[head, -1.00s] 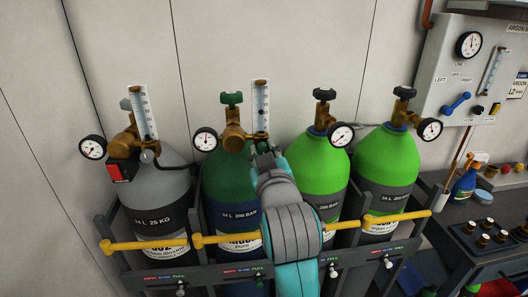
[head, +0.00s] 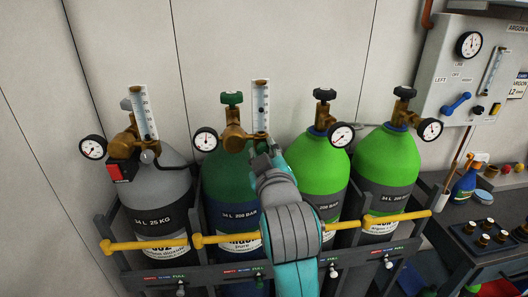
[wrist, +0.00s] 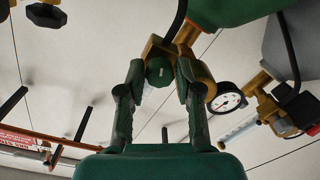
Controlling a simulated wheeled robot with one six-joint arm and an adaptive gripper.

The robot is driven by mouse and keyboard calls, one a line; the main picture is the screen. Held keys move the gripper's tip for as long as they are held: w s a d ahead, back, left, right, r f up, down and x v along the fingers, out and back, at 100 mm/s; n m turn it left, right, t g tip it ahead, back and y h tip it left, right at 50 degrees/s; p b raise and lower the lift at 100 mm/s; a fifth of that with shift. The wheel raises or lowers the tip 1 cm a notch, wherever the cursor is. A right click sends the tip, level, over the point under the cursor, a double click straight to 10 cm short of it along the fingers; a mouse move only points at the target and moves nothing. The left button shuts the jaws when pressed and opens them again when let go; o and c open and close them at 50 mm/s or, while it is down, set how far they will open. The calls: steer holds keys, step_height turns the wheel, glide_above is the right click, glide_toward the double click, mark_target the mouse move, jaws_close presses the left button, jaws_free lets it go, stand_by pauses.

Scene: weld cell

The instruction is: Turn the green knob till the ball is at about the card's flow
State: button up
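The green knob (wrist: 160,71) sits on the brass regulator (wrist: 197,75) in the wrist view. My gripper (wrist: 160,76) has its two fingers spread on either side of the knob, with small gaps showing; contact is unclear. In the head view my gripper (head: 268,149) is by the regulator of the dark green cylinder (head: 222,170), and hides the knob. The flow tube (head: 261,106) stands upright on that regulator; its ball is too small to make out. A white card (head: 519,86) at the right edge seems to read 12; its text is partly cut off.
A grey cylinder (head: 160,180) with its own flow tube (head: 145,112) stands left; two bright green cylinders (head: 318,165) stand right. Yellow bars (head: 150,245) cross in front. A dark green valve handwheel (head: 231,98) and a pressure gauge (head: 205,140) are close to my gripper.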

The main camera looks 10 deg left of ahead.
steer(key=shift+o, duration=0.8)
steer(key=v, duration=1.2)
